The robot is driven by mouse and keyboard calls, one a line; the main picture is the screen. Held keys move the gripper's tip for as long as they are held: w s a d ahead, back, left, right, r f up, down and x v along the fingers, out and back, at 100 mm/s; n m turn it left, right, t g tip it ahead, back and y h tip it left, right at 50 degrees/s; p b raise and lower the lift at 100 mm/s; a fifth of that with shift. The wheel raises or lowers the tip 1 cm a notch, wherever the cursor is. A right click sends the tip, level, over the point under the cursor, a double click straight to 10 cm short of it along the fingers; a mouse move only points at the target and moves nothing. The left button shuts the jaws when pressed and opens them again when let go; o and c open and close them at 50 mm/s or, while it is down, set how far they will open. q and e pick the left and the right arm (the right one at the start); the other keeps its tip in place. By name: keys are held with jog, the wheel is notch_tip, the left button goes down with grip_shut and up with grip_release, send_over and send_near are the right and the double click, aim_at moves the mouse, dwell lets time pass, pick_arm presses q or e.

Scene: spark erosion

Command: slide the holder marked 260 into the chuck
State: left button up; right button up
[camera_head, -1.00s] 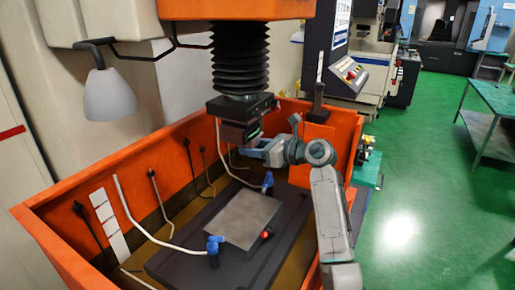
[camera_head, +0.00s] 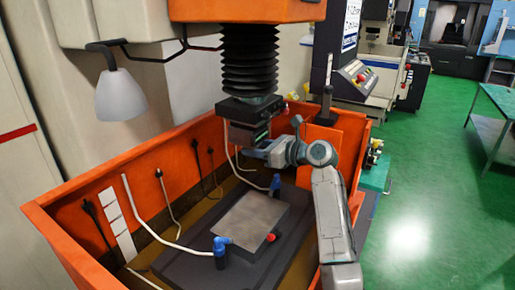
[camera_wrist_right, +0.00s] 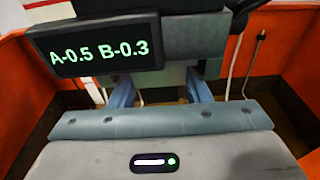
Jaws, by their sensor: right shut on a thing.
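The black chuck (camera_head: 248,108) hangs under the black bellows in the head view. My right gripper (camera_head: 259,147) is just under the chuck, reaching in from the right. In the wrist view its blue fingers (camera_wrist_right: 160,90) are shut on a grey block (camera_wrist_right: 160,76), which I take for the holder. No 260 mark is visible. The readout box hides the top of the block, so I cannot tell how far it is in the chuck. My left gripper is not in view.
The orange tank (camera_head: 75,232) surrounds the work area, its walls close to my right arm. A grey metal plate (camera_head: 250,220) lies on the dark bed below, with blue nozzles (camera_head: 220,250) beside it. A white lamp (camera_head: 120,97) hangs at left. Open space separates gripper and plate.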

jog(key=shift+f, duration=0.1)
dwell(0.6)
jog(key=o, duration=1.8)
jog(key=shift+c, duration=0.2)
jog(key=shift+d, duration=0.1)
jog(key=f+v, duration=0.1)
jog(key=v, duration=0.9)
jog(key=shift+f, duration=0.35)
jog(key=shift+s, duration=0.1)
